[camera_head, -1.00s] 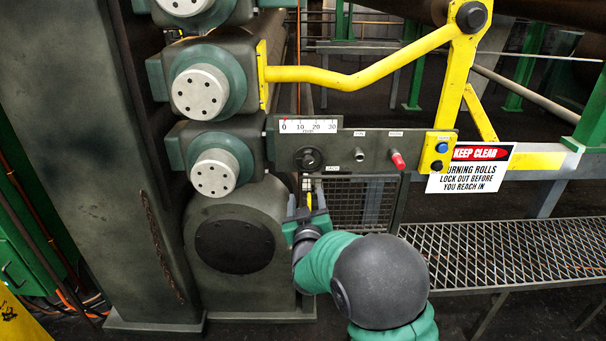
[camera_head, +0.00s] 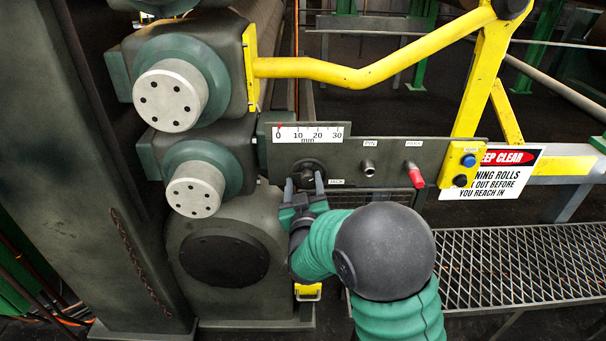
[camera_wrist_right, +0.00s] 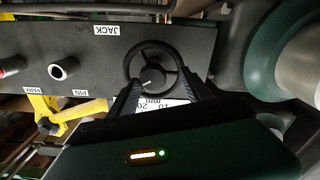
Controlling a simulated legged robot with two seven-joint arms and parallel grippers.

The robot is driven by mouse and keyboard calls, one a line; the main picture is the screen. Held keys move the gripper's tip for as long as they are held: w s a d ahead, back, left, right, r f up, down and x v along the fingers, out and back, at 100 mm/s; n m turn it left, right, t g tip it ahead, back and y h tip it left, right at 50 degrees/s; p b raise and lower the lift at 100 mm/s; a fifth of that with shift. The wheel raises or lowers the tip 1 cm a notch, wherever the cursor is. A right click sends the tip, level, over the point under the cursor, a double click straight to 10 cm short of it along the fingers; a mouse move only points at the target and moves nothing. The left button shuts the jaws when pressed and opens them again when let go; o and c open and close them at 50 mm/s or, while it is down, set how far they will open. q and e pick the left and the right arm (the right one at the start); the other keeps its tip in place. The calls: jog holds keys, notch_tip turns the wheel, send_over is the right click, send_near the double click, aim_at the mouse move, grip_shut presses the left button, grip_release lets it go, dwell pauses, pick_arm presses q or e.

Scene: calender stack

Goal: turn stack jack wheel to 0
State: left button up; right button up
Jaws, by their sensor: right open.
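The jack wheel (camera_head: 309,168) is a small dark handwheel on the grey panel, beside the JACK label. It also shows in the right wrist view as a black spoked ring (camera_wrist_right: 154,64) around a hub. My right gripper (camera_head: 304,183) is open, its two fingers pointing up at the wheel's lower part. In the wrist view the open fingers (camera_wrist_right: 163,90) straddle the hub and overlap the ring; I cannot tell whether they touch it. The mm scale (camera_head: 309,134) above the wheel has a red pointer at about 0. My left gripper is not in view.
The PIN knob (camera_head: 368,168) and the red-tipped park lever (camera_head: 414,174) stick out right of the wheel. Large roll ends (camera_head: 171,95) stand at the left. A yellow guard bar (camera_head: 360,75) crosses above, with a KEEP CLEAR sign (camera_head: 502,172) at the right.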

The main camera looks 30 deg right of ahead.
jog(key=shift+s+d+f, duration=0.1)
jog(key=shift+s+d, duration=0.1)
jog(key=shift+d, duration=0.8)
jog(key=shift+c, duration=0.8)
jog(key=shift+w+a, duration=0.1)
jog(key=shift+a, duration=0.6)
jog(key=c, duration=0.7)
jog(key=shift+c, duration=1.2)
jog(key=shift+d, duration=0.1)
grip_shut()
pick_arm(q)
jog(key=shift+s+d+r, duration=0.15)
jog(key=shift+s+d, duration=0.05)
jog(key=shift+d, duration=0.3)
pick_arm(e)
jog(key=shift+d, duration=0.1)
